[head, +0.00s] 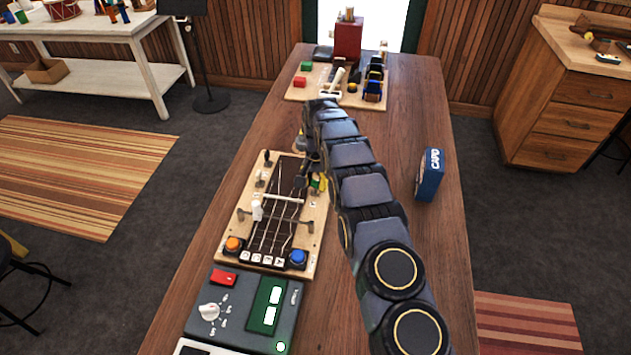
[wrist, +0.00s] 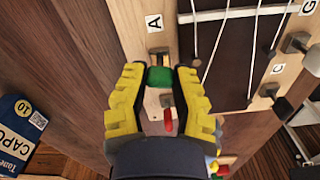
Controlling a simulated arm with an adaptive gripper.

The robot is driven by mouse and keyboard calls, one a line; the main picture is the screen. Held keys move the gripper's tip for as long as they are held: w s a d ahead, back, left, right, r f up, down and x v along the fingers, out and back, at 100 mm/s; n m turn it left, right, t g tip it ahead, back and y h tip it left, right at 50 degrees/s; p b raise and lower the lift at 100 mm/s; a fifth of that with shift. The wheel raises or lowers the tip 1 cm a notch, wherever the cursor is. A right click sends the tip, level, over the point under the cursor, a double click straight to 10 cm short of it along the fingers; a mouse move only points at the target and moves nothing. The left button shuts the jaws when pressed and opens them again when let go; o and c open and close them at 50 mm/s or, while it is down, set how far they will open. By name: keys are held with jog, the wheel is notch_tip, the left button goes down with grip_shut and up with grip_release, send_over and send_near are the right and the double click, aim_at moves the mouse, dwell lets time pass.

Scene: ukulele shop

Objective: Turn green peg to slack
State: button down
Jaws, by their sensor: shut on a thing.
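The green peg (wrist: 159,77) sits at the board's edge beside the label "A" (wrist: 154,22) in the wrist view. My gripper (wrist: 160,82) has its yellow ridged fingers on both sides of the peg and is shut on it. A small red piece (wrist: 168,121) shows between the fingers, below the peg. The string board (head: 233,247), a light wooden panel with a dark neck and several pale strings, lies on the bench in the head view. My arm reaches over its right side there and hides much of the peg area.
A grey-green box with a dial (head: 240,312) stands in front of the board. A blue "CAPO" box (head: 430,174) stands to the right on the wooden bench (head: 412,270). A second board with blocks (head: 297,92) is at the far end. Bare bench lies around the blue box.

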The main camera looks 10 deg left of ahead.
aim_at(315, 181)
jog(key=shift+s+f, duration=0.1)
jog(key=shift+f, duration=0.1)
jog(key=c, duration=0.8)
grip_release()
jog(key=shift+o, duration=0.2)
jog(key=shift+r, duration=0.1)
jog(key=shift+r, duration=0.1)
notch_tip(315, 181, up, 12)
